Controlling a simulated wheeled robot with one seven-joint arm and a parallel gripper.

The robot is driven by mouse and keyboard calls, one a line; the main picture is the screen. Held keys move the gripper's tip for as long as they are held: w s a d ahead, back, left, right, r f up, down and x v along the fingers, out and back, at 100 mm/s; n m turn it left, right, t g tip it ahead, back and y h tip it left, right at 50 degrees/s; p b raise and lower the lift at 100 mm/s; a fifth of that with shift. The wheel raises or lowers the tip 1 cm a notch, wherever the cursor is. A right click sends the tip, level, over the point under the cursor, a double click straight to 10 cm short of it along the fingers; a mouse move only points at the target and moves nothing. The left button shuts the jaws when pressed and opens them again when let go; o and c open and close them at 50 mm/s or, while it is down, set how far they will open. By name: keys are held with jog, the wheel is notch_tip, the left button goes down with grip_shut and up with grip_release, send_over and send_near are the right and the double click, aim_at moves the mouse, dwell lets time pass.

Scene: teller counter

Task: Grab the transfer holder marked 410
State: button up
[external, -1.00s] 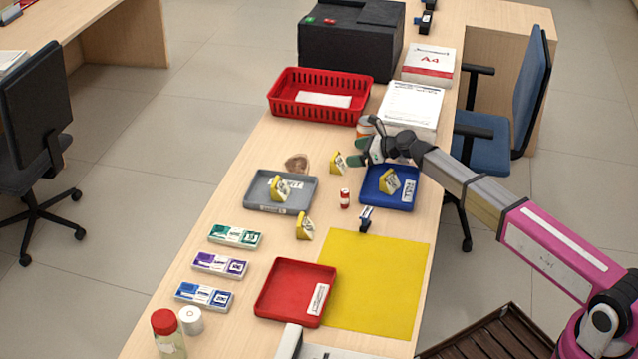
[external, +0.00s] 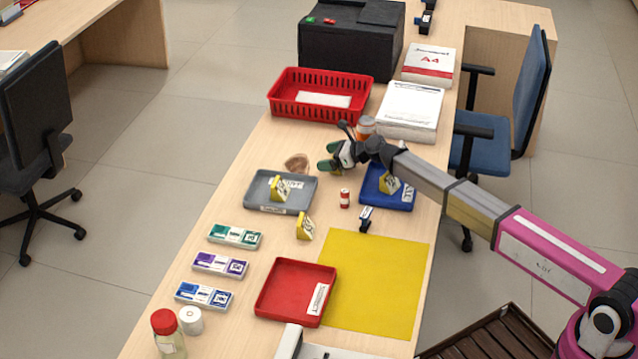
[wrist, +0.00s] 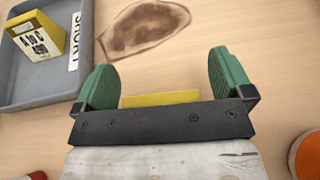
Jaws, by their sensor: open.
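My gripper (external: 325,157) is open over the counter, between the grey and blue trays. In the wrist view a yellow holder (wrist: 160,99) shows between the green fingers (wrist: 162,72); the palm hides most of it and any number on it. Other yellow wedge holders stand in the grey tray (external: 279,189), in front of that tray (external: 304,227) and in the blue tray (external: 389,183). The grey-tray holder reads "A to C" in the wrist view (wrist: 38,36), with a number like 400 or 490. I cannot read 410 on any holder.
The grey tray (external: 254,194) is left of my gripper, the blue tray (external: 403,205) right. An orange-and-white jar (external: 366,127) stands close behind my gripper. A small red-and-white bottle (external: 345,198) stands in front. A brown patch (external: 297,162) marks the wood. The red basket (external: 315,117) is behind.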

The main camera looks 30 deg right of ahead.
jog(key=c, duration=1)
